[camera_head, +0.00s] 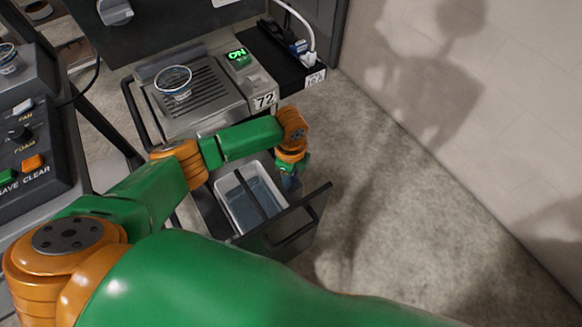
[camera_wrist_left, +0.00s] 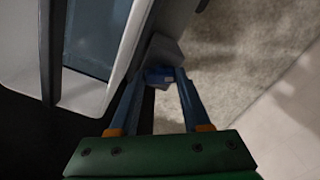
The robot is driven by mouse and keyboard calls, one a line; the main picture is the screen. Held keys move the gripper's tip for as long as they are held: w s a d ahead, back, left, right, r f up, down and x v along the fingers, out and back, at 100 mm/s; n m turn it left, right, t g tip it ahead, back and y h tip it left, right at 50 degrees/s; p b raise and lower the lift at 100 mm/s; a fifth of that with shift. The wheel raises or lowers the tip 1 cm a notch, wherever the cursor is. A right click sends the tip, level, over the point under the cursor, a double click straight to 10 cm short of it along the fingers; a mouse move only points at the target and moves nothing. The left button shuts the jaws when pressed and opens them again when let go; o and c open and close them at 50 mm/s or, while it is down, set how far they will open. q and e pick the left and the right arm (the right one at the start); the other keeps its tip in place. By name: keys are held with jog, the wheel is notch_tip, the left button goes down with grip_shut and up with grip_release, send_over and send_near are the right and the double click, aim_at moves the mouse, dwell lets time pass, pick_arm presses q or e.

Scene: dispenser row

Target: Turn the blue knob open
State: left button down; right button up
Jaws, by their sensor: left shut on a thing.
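The blue knob (camera_wrist_left: 158,75) shows in the left wrist view between my fingertips, beside a grey block on the outer side of an open drawer. My left gripper (camera_wrist_left: 161,79) is shut on it, with one blue finger on each side. In the head view my left gripper (camera_head: 290,181) points down at the right side of the open drawer. There the wrist and fingers hide the knob, so I cannot tell how far it is turned. My right gripper is not in view.
The pulled-out drawer (camera_head: 308,203) holds a white bin (camera_head: 224,188) and has a black front handle. The floor to the right is clear up to the wall.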

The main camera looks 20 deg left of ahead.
pick_arm(q)
jog(key=n+p, duration=0.2)
jog(key=shift+r+n, duration=0.2)
jog(key=shift+n, duration=0.2)
jog(key=n+p, duration=0.2)
jog(key=n, duration=0.1)
jog(key=shift+n, duration=0.3)
jog(key=n+p, duration=0.1)
jog(key=n, duration=0.2)
jog(key=shift+f, duration=0.1)
jog(key=shift+f+n+p, duration=0.1)
jog(key=shift+n+p, duration=0.55)
jog(key=shift+n, duration=0.45)
jog(key=shift+c, duration=1.8)
grip_release()
